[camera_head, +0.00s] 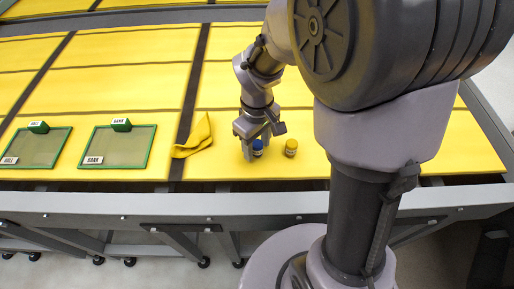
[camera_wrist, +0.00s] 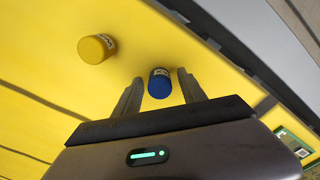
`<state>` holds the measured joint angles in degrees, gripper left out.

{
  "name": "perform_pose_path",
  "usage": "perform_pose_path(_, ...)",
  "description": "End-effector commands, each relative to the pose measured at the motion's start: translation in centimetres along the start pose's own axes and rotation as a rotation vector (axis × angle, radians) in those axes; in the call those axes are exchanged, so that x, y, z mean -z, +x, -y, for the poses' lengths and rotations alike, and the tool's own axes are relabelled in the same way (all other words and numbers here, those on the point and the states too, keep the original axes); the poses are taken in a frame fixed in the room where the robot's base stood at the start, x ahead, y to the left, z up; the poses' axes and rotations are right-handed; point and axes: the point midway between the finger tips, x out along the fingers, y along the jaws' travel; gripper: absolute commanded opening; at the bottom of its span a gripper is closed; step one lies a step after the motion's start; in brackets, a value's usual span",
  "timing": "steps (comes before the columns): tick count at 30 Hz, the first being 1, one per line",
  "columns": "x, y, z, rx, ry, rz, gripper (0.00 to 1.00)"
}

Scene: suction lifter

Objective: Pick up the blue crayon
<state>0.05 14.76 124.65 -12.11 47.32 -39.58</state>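The blue crayon (camera_wrist: 159,84) is a short, thick blue cylinder with a pale label, standing on the yellow table top. In the head view it (camera_head: 258,147) shows between the fingers of my gripper (camera_head: 254,152), partly hidden by them. In the wrist view my gripper (camera_wrist: 158,92) is open, with one finger on each side of the blue crayon. A narrow gap shows on each side of it, so the fingers do not appear to be closed on it.
A similar yellow cylinder (camera_head: 291,148) stands close to the right; it also shows in the wrist view (camera_wrist: 97,48). A crumpled yellow cloth (camera_head: 196,138) lies to the left. Two green-rimmed trays (camera_head: 151,158) with small green blocks lie farther left. The table's grey front edge (camera_head: 200,203) is close.

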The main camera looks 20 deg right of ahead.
Motion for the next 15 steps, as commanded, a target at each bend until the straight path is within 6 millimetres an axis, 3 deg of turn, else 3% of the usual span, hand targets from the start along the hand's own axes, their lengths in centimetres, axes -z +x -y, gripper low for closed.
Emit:
perform_pose_path(1,0.0,-0.03,0.0,0.0,0.0,0.0,0.36)
perform_pose_path(6,0.0,-0.03,0.0,0.0,0.0,0.0,0.03)
perform_pose_path(7,0.0,-0.03,0.0,0.0,0.0,0.0,0.0)
perform_pose_path(15,0.01,-0.11,0.0,0.0,0.0,0.0,0.0)
